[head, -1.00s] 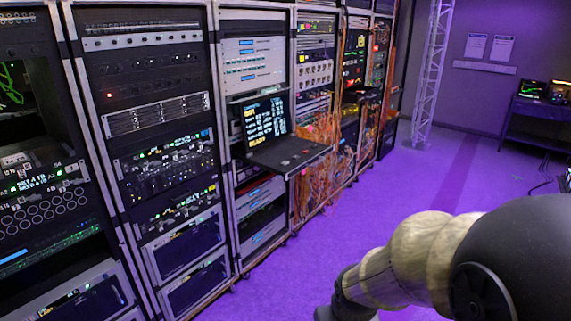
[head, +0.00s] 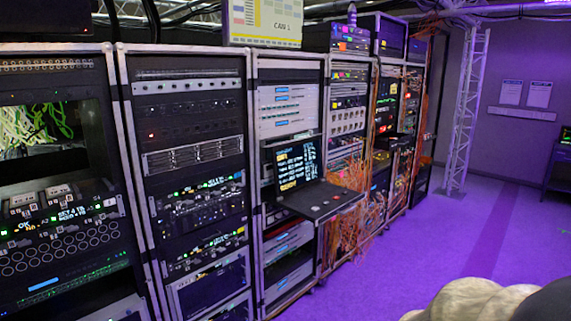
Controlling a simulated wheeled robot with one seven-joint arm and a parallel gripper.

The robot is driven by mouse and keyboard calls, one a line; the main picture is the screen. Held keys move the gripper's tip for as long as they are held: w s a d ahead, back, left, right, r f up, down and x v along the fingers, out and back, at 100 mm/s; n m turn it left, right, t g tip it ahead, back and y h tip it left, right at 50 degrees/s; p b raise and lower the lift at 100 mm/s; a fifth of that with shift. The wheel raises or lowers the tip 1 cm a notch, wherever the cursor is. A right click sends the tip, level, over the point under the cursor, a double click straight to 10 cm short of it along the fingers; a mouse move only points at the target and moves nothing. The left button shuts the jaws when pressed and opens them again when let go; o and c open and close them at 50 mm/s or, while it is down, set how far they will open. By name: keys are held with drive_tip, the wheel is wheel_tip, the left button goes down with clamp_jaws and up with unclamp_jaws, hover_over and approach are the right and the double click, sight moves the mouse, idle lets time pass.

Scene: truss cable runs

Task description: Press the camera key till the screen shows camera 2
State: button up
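A screen (head: 297,165) with lines of white and yellow text stands in the third rack, above a pulled-out dark shelf (head: 322,200) with a few small keys on it. The key labels are too small to read. A second screen (head: 264,20) on top of the racks is pale with yellow blocks and reads what looks like "CAM 1". Which key is the camera key I cannot tell. My arm shows only as a beige and black piece at the bottom right; my gripper is out of the frame.
A row of tall equipment racks (head: 190,110) runs from the left into the distance. Orange cables (head: 345,215) hang beside the shelf. A lattice truss (head: 466,110) stands at the back. The purple floor (head: 400,260) in front of the racks is open.

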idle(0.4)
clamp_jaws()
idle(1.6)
